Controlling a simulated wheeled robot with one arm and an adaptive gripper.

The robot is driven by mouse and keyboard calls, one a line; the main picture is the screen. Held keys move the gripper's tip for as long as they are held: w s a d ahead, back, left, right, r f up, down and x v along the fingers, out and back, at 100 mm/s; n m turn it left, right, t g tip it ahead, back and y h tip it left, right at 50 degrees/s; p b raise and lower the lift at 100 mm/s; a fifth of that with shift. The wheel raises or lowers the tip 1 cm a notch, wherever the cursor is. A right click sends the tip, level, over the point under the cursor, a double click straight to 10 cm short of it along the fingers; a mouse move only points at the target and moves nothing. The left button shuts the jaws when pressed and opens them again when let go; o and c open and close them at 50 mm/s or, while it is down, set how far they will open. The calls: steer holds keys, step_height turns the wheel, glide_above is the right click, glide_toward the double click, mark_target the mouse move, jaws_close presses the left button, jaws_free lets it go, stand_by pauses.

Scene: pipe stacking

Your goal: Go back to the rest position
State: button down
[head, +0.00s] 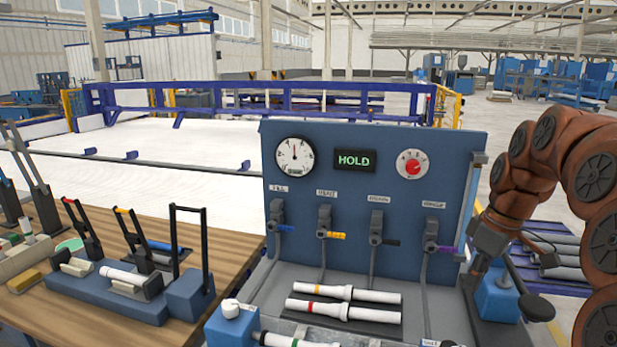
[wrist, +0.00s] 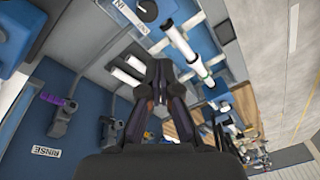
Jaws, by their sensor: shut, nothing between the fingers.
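My gripper (wrist: 158,70) is shut and empty in the wrist view, its two dark fingers close together in front of the station. In the head view my orange arm comes in from the right edge and bends down beside the panel's right side; the fingertips are hard to make out there. Two white pipes lie side by side on the station's tray, one with a yellow band (head: 372,296) and one with a red band (head: 372,314). A pipe with a green band (wrist: 178,40) shows in the wrist view, apart from the fingers.
The blue panel (head: 353,228) carries dials, a HOLD display (head: 355,161) and several coloured valve handles. A blue box (head: 497,297) stands by my arm at the right. The wooden table (head: 130,235) at left holds a blue fixture with upright levers.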

steer(key=s+a+f+m+g, duration=0.1)
steer(key=s+a+f+m, duration=0.25)
steer(key=s+a, duration=0.9)
steer(key=s+a+f+m+h, duration=0.1)
steer(key=s+a+f, duration=0.1)
steer(key=s+f, duration=0.2)
steer(key=s+a+f+m+g+h, duration=0.1)
steer(key=s+f, duration=0.4)
steer(key=s, duration=0.6)
steer(key=shift+a+m, duration=0.65)
steer(key=shift+m, duration=0.1)
steer(key=shift+r, duration=0.1)
